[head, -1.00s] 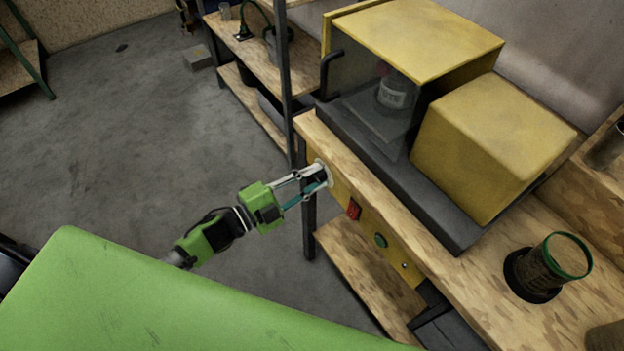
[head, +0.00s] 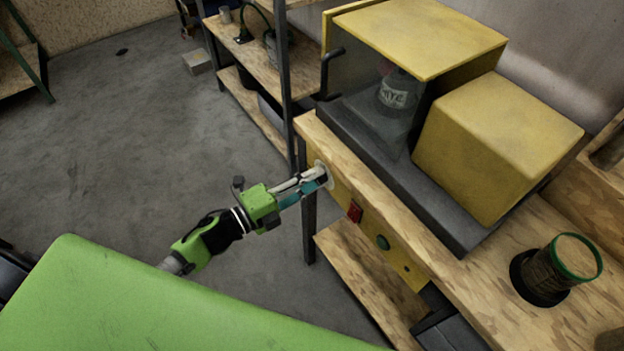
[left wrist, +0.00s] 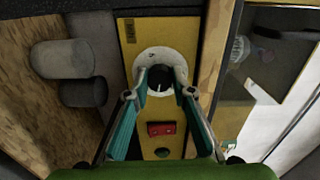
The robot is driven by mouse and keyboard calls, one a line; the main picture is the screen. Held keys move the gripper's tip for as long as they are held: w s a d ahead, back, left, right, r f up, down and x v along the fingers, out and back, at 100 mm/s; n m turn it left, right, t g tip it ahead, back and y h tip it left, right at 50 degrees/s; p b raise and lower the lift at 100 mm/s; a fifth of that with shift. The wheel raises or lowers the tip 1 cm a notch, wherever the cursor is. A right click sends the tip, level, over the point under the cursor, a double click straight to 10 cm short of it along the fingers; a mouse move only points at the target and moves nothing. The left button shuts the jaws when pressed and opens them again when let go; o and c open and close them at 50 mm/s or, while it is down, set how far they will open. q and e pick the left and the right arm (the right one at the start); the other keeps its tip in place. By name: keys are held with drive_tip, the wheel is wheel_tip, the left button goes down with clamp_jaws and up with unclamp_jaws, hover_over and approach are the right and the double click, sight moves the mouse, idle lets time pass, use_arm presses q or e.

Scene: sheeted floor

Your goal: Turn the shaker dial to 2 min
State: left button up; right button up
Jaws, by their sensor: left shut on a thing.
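The shaker has a yellow front panel (head: 345,195) with a dial (left wrist: 160,80). The dial is a dark knob with a light pointer line on a round white plate (left wrist: 153,57). My left gripper (head: 322,174) reaches the panel's left end and is shut on the dial, one finger on each side of the knob. It also shows in the left wrist view (left wrist: 162,84), where the fingers partly cover the plate. Marks on the plate are too small to read. My right gripper is out of view.
A red switch (head: 354,212) and a green button (head: 382,242) sit right of the dial on the panel. Above stands a yellow hood (head: 420,35) with a flask (head: 393,95) inside. Open floor lies left.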

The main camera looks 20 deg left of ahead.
use_arm(q)
drive_tip(key=o, duration=1.1)
drive_tip(key=shift+o, duration=0.2)
drive_tip(key=v, duration=1.2)
